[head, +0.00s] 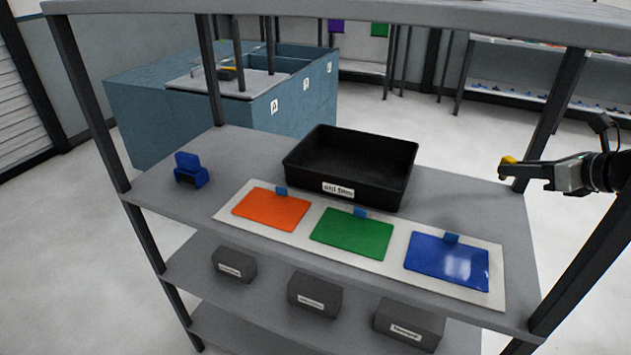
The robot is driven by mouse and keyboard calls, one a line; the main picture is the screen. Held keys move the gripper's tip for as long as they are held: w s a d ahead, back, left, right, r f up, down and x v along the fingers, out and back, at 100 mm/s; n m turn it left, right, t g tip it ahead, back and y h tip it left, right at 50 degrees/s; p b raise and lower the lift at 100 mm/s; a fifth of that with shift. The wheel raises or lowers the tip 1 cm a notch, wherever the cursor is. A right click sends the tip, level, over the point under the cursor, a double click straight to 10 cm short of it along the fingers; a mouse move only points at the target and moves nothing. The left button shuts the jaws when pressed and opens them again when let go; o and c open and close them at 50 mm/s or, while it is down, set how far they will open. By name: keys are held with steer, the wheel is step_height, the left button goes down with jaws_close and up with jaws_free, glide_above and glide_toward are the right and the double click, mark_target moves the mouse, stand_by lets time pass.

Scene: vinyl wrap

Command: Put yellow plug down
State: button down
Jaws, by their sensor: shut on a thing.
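The yellow plug (508,161) is at the tip of my gripper (507,169) at the right of the head view. My gripper is shut on it and holds it in the air over the right end of the grey shelf (460,216). Only a small rounded yellow part of the plug shows; the fingers hide the rest. A black open bin (338,189) with a white label stands on the shelf, to the left of my gripper. The bin looks empty.
A white board (395,260) carries orange (271,209), green (351,234) and blue (447,261) sheets. A blue holder (190,170) stands at the left. Dark uprights and an upper shelf (330,15) frame the space. Labelled grey boxes (315,295) sit below.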

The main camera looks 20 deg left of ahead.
steer(key=f+b, duration=0.1)
steer(key=f, duration=0.2)
steer(key=f+b, duration=0.1)
steer(key=f, duration=0.2)
steer(key=f+b, duration=0.1)
steer(key=f, duration=0.3)
steer(key=shift+w+a+b, duration=0.1)
steer(key=shift+w+b, duration=0.15)
steer(key=shift+b, duration=0.05)
steer(key=shift+r, duration=0.1)
steer(key=c, duration=1.6)
jaws_free()
steer(key=p+v, duration=0.2)
steer(key=v, duration=1)
steer(key=shift+p, duration=0.4)
